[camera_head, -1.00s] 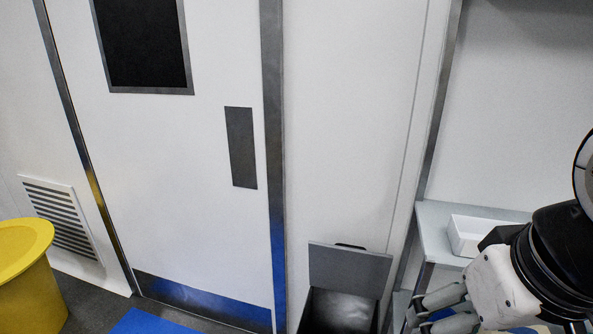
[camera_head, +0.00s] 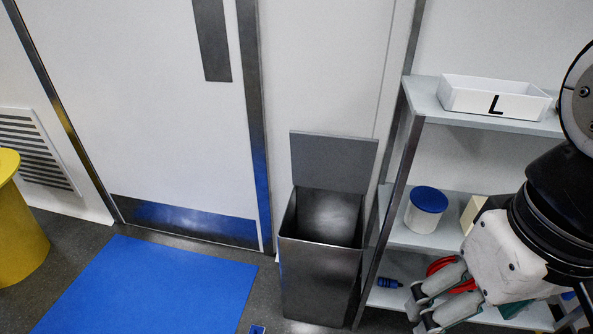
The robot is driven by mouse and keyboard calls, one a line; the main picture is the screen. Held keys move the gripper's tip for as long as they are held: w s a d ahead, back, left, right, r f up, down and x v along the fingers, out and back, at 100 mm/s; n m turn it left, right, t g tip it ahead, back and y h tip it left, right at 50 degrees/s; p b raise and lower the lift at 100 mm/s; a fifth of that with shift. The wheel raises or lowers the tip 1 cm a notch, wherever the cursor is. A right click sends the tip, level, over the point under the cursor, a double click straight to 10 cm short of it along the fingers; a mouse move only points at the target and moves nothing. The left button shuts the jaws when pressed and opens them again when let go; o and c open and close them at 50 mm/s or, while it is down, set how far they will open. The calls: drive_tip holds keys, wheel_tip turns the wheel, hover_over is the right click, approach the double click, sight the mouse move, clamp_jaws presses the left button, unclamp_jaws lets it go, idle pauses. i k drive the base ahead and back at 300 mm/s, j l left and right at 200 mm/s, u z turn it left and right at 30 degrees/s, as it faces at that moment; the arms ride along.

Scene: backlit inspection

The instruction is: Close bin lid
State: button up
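A tall grey metal bin (camera_head: 318,262) stands on the floor against the wall, between the door and a shelf unit. Its flat grey lid (camera_head: 333,162) stands upright at the back edge, so the bin is open and its dark inside shows empty as far as I can see. My gripper (camera_head: 418,312) is at the lower right, in front of the shelf and to the right of the bin, apart from it. Its fingers point left and down. The two fingers look spread apart, with nothing seen between them.
A blue mat (camera_head: 150,290) lies before the door. A yellow container (camera_head: 18,235) stands at far left.

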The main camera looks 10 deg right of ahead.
sight(325, 161)
drive_tip(key=i+l, duration=0.15)
drive_tip(key=i, duration=1)
